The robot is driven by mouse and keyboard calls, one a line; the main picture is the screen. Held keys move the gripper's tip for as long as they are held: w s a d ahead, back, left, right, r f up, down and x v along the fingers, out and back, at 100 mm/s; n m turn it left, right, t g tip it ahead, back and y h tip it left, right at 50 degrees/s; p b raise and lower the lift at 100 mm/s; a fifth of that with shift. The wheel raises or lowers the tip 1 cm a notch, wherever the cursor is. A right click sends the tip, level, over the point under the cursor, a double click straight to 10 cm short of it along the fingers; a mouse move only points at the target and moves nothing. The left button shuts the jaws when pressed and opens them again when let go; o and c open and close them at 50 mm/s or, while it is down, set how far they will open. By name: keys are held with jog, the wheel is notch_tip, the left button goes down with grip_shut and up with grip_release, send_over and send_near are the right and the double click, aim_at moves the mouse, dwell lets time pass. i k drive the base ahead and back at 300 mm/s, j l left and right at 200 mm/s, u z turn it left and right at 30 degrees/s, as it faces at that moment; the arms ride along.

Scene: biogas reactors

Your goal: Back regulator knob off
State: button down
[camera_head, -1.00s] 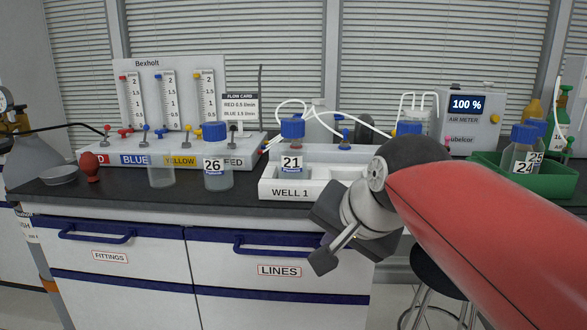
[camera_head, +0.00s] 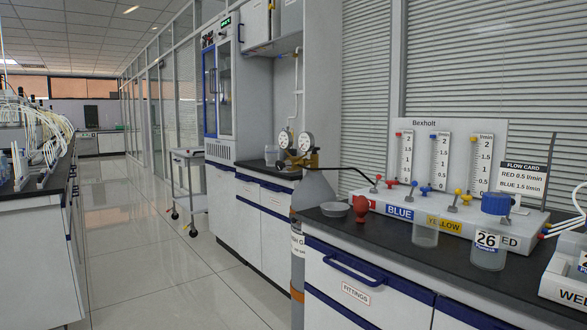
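The regulator (camera_head: 308,158) is a brass-coloured body with two round dial gauges (camera_head: 306,142). It sits on top of a grey gas cylinder (camera_head: 314,190) that stands upright between two benches. A black hose (camera_head: 350,169) runs right from it toward the flowmeter panel. The regulator's knob is too small to make out clearly, and the gauge readings are not legible. My gripper and arm are not in view.
The near bench (camera_head: 470,275) at right carries a flowmeter panel (camera_head: 440,160), bottle 26 (camera_head: 488,250), a red bulb-shaped item (camera_head: 361,209) and a shallow dish (camera_head: 335,209). A trolley (camera_head: 188,180) stands farther back. The floor aisle (camera_head: 165,270) at left is clear.

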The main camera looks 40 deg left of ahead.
aim_at(280, 165)
jog(key=u, duration=1.7)
jog(key=i, duration=0.3)
